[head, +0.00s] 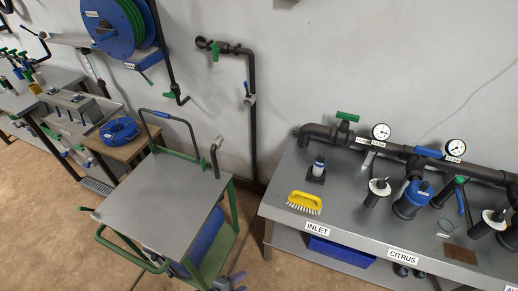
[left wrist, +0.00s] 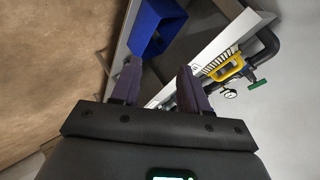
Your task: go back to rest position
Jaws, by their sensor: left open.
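My left gripper (head: 231,282) shows at the bottom edge of the head view, low in front of the gap between the cart and the manifold bench. In the left wrist view its two purple-grey fingers (left wrist: 158,88) stand apart with nothing between them. The manifold bench (head: 350,225) lies to its right in the head view. The yellow brush (head: 305,202) sits on the bench near the INLET label, and it also shows in the left wrist view (left wrist: 226,68), beyond the fingers. My right gripper is in neither view.
A grey-topped cart (head: 160,205) with a green frame stands left of the gripper. A blue bin (head: 341,252) sits on the shelf under the bench. Black pipes with gauges (head: 381,131) run along the bench's back. Brown floor (head: 40,230) is bare at the lower left.

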